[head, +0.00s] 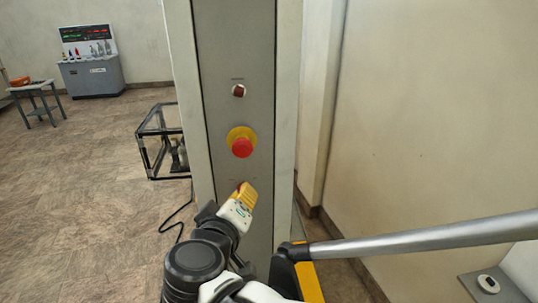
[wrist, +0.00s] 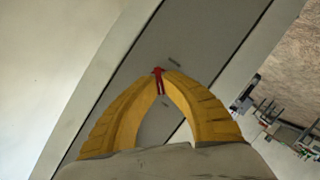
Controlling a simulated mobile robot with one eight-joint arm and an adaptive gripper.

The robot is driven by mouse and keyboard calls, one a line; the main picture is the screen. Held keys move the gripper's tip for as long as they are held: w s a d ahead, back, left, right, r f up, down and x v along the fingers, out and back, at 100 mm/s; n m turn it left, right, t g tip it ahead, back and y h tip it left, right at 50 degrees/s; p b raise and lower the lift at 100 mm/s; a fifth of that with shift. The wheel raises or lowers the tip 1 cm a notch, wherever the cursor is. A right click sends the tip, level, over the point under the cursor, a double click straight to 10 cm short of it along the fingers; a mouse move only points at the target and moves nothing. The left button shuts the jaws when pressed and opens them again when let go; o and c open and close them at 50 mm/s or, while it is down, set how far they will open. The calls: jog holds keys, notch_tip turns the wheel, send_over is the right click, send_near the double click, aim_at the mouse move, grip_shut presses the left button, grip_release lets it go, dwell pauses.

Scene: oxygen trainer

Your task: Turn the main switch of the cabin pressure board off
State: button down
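The board (head: 222,100) is a tall, narrow grey panel with a pale frame, in the middle of the head view. A small red switch handle (wrist: 158,84) sits low on it, below a red mushroom button (head: 242,148) on a yellow disc. My gripper (head: 246,192) has yellow fingers and is at the switch, hiding most of it in the head view. In the wrist view its fingertips (wrist: 160,74) close in on both sides of the red handle and seem to touch it. The handle's pointed end shows between the tips, near small dark label marks.
A small dark red indicator or button (head: 239,91) is above the mushroom button. A black-framed cage (head: 150,150) stands on the floor behind left. A console (head: 92,77) and a small table (head: 35,90) are farther back. A wall (head: 430,110) is at right.

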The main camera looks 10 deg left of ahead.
dwell(0.4)
jog(key=c, duration=1.6)
grip_release()
jog(key=shift+o, duration=0.2)
jog(key=v, duration=1.2)
jog(key=w+d+f+m+g+h+b, duration=0.1)
jog(key=w+d+f+m+g+b, duration=0.15)
jog(key=d+f+b, duration=0.45)
jog(key=w+d+f+m+g+h+b, duration=0.1)
jog(key=w+d+f+g+b, duration=0.2)
jog(key=d+f, duration=0.85)
jog(key=s+d+f+m+g+y+b, duration=0.1)
jog(key=s+d+f+m+b, duration=0.1)
jog(key=d+f+b, duration=0.4)
jog(key=s+d+f+m+g+y+b, duration=0.1)
jog(key=s+d+f+m+b, duration=0.2)
jog(key=f, duration=0.6)
jog(key=d+b, duration=0.2)
jog(key=d, duration=0.1)
jog(key=shift+s+y+b, duration=0.2)
jog(key=shift+y+b, duration=0.15)
jog(key=shift+y, duration=0.05)
